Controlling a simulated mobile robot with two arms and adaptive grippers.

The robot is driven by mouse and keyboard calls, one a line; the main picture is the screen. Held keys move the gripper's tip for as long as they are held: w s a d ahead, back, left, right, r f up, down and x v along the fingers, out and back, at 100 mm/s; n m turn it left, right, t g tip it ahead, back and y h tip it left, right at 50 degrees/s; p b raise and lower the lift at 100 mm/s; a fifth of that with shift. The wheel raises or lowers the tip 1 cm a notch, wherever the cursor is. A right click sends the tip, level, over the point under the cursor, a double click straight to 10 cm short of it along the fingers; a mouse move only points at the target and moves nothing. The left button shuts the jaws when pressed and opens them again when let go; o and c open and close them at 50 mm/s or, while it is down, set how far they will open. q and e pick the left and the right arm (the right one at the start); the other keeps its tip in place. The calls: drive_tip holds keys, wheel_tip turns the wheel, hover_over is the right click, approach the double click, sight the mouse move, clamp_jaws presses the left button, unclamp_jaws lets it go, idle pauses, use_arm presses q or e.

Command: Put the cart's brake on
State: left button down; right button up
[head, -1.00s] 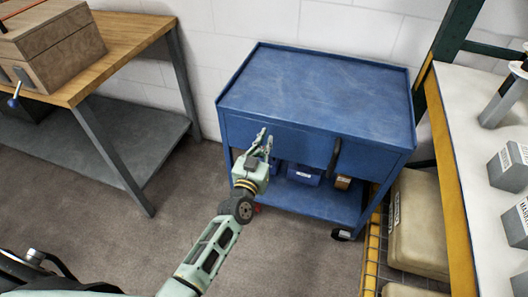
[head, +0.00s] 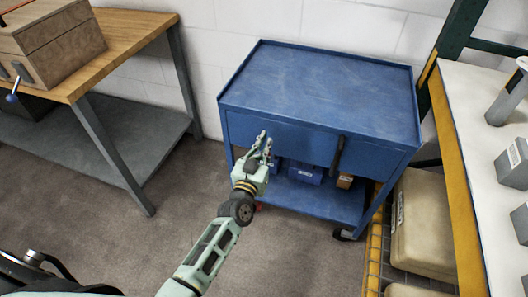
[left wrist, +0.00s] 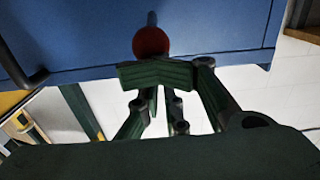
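The blue cart (head: 320,85) stands against the wall, with a dark upright handle (head: 337,155) on its front. My left gripper (head: 266,142) is at the left part of the cart's front, left of that handle. In the left wrist view, a red ball knob (left wrist: 151,41) on a short stalk shows against the cart's blue surface, just beyond the fingertips (left wrist: 155,72). The finger pads meet in the middle and look shut; contact with the knob cannot be told. In the head view a small red part (head: 258,207) shows low by the cart's left front leg. My right gripper is not seen.
A wooden-topped bench (head: 135,40) with a wooden box (head: 55,45) stands at the left. A white-topped bench (head: 475,150) with grey blocks is at the right, with a beige case (head: 420,225) below. The floor (head: 110,235) between is clear.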

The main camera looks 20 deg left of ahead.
use_arm(q)
drive_tip(key=shift+w+d+f+b, duration=0.15)
drive_tip(key=shift+f+b, duration=0.3)
drive_tip(key=shift+f, duration=0.3)
drive_tip(key=shift+d+f+b, duration=0.1)
drive_tip(key=shift+f+b, duration=0.3)
drive_tip(key=shift+f, duration=0.3)
drive_tip(key=shift+d+r+p, duration=0.1)
drive_tip(key=shift+r+p, duration=0.2)
drive_tip(key=shift+p, duration=0.15)
drive_tip(key=shift+s+r+p, duration=0.3)
drive_tip(key=shift+s+p, duration=0.15)
drive_tip(key=shift+s, duration=0.1)
drive_tip(key=shift+s+r+p, duration=0.25)
drive_tip(key=shift+s+p, duration=0.15)
drive_tip(key=shift+s, duration=0.1)
drive_tip(key=s+p, duration=0.2)
drive_tip(key=s, duration=0.5)
drive_tip(key=shift+a+f+p, duration=0.15)
drive_tip(key=shift+a+p, duration=0.15)
drive_tip(key=shift+p, duration=0.1)
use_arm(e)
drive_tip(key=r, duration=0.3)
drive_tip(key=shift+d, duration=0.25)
